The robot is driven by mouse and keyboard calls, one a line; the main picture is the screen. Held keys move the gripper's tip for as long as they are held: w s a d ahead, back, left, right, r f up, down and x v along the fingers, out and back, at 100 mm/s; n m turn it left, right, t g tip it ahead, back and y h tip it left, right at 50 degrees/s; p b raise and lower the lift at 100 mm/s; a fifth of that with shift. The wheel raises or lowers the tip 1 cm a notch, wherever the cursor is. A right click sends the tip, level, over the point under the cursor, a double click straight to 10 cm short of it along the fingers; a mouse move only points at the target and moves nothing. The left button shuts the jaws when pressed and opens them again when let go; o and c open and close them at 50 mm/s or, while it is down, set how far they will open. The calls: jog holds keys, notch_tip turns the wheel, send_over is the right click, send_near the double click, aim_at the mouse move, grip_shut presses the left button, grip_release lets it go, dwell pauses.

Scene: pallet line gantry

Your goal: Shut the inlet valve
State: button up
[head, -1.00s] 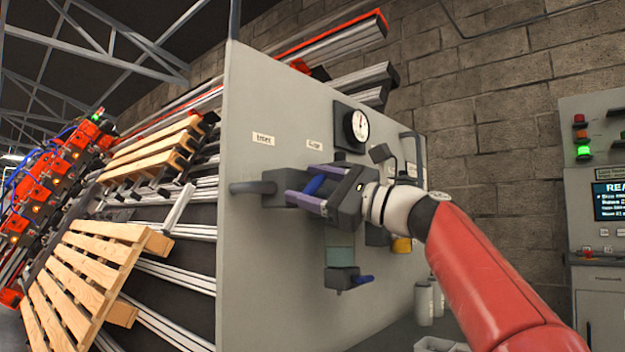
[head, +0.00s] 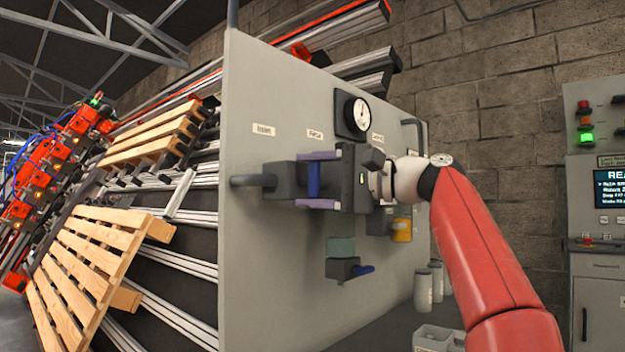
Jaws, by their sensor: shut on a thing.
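The inlet valve is a dark grey body (head: 281,181) on the panel, with a grey pipe (head: 250,181) entering from the left and an "Inlet" label (head: 263,130) above. Its blue lever (head: 314,181) stands upright, across the line of the pipe. My gripper (head: 312,180) comes from the right and is shut on the lever, with one purple finger at its upper end and one at its lower end. The gripper body hides what lies behind it on the panel.
A round gauge (head: 358,116) is above my gripper. Below hangs a greenish bowl (head: 341,236) over a small valve with a blue lever (head: 362,270). A yellow part (head: 402,231) is to the right. Grey canisters (head: 424,290) stand below the panel.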

jog(key=shift+f+n, duration=0.1)
jog(key=shift+n, duration=0.3)
jog(key=o, duration=1)
jog(key=v, duration=0.8)
jog(key=shift+a, duration=0.1)
